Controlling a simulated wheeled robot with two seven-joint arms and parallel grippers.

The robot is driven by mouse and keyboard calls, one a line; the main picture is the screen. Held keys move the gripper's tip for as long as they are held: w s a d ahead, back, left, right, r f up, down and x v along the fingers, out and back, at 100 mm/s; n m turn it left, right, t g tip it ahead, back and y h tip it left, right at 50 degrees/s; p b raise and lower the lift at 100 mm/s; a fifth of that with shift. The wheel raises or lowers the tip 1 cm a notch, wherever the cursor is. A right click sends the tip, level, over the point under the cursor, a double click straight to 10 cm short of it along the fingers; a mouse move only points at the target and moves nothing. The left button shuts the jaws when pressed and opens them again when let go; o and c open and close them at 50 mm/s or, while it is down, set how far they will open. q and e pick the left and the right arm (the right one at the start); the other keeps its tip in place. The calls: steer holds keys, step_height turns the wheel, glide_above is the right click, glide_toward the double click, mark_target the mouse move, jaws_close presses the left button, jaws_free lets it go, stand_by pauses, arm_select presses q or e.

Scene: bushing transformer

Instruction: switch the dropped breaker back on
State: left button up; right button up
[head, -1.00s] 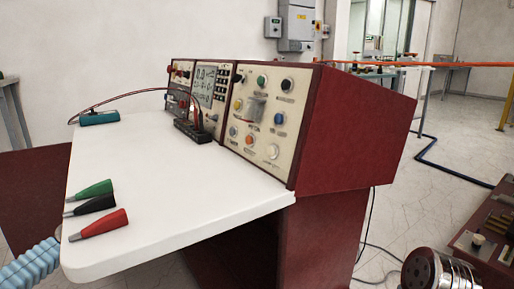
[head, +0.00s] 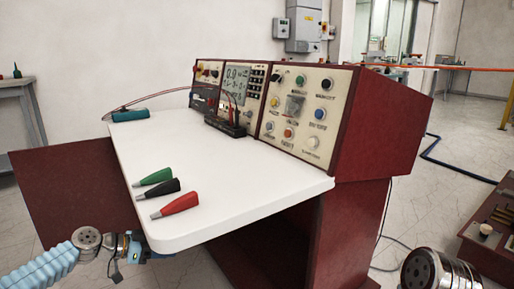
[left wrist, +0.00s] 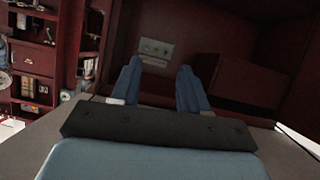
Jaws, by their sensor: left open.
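The red console (head: 383,122) stands on the white table, with a cream panel (head: 297,120) of coloured knobs and a small windowed part (head: 294,107) in its middle. I cannot tell whether that part is the breaker, or its switch position. My left gripper (left wrist: 160,88) is open and empty. In the head view my left wrist (head: 130,248) is low at the table's near left corner, apart from the panel. In the left wrist view, a small pale plate (left wrist: 156,47) sits on a dark red surface beyond the fingers. My right gripper is out of view.
Green, black and red plugs (head: 180,204) lie near the front edge of the white table (head: 235,205). A black block (head: 225,125) with a cable stands before the console. Red shelves (left wrist: 35,55) show at left in the wrist view.

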arm_select(q)
steer(key=s+d+f+n+g+y+p, duration=0.1)
steer(key=s+d+f+n+p, duration=0.1)
steer(key=s+d+f, duration=0.4)
steer(key=s+d+f+n+g+p, duration=0.15)
steer(key=d+f, duration=0.25)
steer(key=d, duration=0.4)
steer(key=s+d+f+n+g+y+p, duration=0.1)
steer(key=s+d+f+n+g+p, duration=0.1)
steer(key=s+d+f, duration=0.3)
steer(key=s+a+f+n+g+y+p, duration=0.1)
steer(key=s+a+f+n+y+p, duration=0.1)
steer(key=s, duration=0.7)
steer(key=s+a+f+n+y+p, duration=0.1)
steer(key=s+f+n+y, duration=0.2)
steer(key=s, duration=0.6)
step_height(320, 180, down, 3)
steer(key=shift+s+a+r+n+g+p, duration=0.15)
steer(key=shift+s+a+n+g+p, duration=0.25)
steer(key=shift+n, duration=0.55)
